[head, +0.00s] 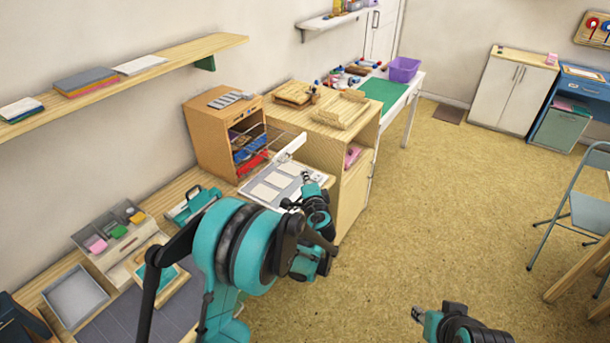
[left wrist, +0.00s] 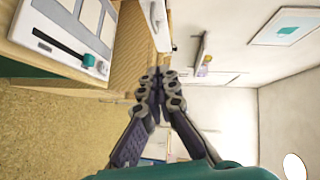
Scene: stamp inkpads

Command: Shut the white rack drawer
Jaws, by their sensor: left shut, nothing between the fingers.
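The white rack drawer (head: 289,147) is a wire rack with a white front bar. It stands pulled out from the upper part of the wooden cabinet (head: 222,140), over a white board with pale cards. My left gripper (head: 306,177) is shut and empty, in front of and below the drawer's front bar, apart from it in the head view. In the left wrist view its closed fingers (left wrist: 157,82) point towards the furniture, and a white piece beyond them may be the drawer front. My right gripper (head: 418,313) is at the bottom edge, far from the drawer; its fingers are unclear.
The white board (head: 262,201) lies on the bench close to my left gripper; it also shows in the left wrist view (left wrist: 60,22). A wooden cabinet with trays (head: 318,128) stands right of the drawer.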

